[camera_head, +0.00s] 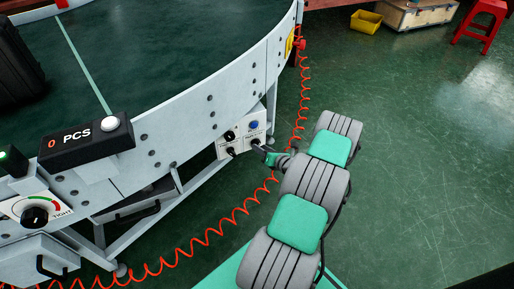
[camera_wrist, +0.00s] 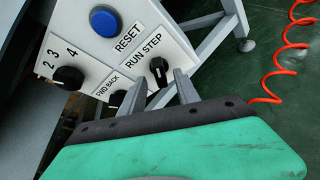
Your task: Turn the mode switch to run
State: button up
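The mode switch (camera_wrist: 158,67) is a black knob with a white mark, below the "RUN STEP" label on a white control panel (camera_wrist: 115,57). Which word its mark points to is too small to tell. My gripper (camera_wrist: 160,78) is open in the wrist view, its two grey fingers apart on either side of the knob. Contact with the knob cannot be made out. In the head view, my gripper (camera_head: 262,149) is at the right side of the panel (camera_head: 240,146) and partly hides the switch.
A blue reset button (camera_wrist: 104,21), a numbered knob (camera_wrist: 69,77) and a FWD/BACK knob (camera_wrist: 117,98) share the panel. A coiled red hose (camera_head: 302,95) runs over the floor nearby. The curved conveyor (camera_head: 190,120) stands above and left. Floor to the right is open.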

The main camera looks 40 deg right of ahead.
jog(key=x, duration=0.2)
jog(key=shift+w+f, duration=0.15)
jog(key=shift+w, duration=0.1)
grip_shut()
dwell(0.4)
